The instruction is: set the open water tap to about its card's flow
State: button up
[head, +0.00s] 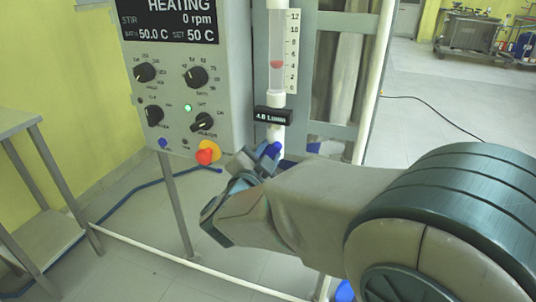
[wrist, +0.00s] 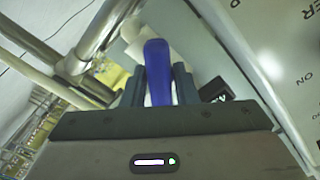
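The water tap's blue handle (head: 272,149) is below the flow tube in the head view. It stands between the two fingers of my gripper (wrist: 158,85) in the wrist view, where the blue handle (wrist: 158,72) points away from me. The fingers are close on both sides, with a thin pale strip beside the left finger. I cannot tell whether they press on it. The flow tube (head: 276,40) has a red float (head: 277,64) a little above 4 on its scale (head: 292,50). The small black display (head: 272,115) seems to read 4.8 L/min. I see no readable flow card.
The grey control box (head: 185,85) with several black knobs stands to the left, showing HEATING and 50 C. A red-and-yellow knob (head: 206,153) sits just left of my gripper. A white pipe (head: 376,80) rises at right. A metal table (head: 35,150) stands far left.

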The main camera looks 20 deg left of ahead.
jog(key=shift+f+m+b, duration=0.2)
jog(key=shift+m+b, duration=0.7)
jog(key=shift+b, duration=0.25)
jog(key=shift+r+m, duration=0.2)
jog(key=shift+m, duration=0.3)
jog(key=o, duration=0.8)
jog(key=shift+o, duration=0.2)
jog(key=s+a+p, duration=0.1)
jog(key=s+p, duration=0.1)
jog(key=s, duration=1.2)
jog(key=shift+w+a, duration=0.1)
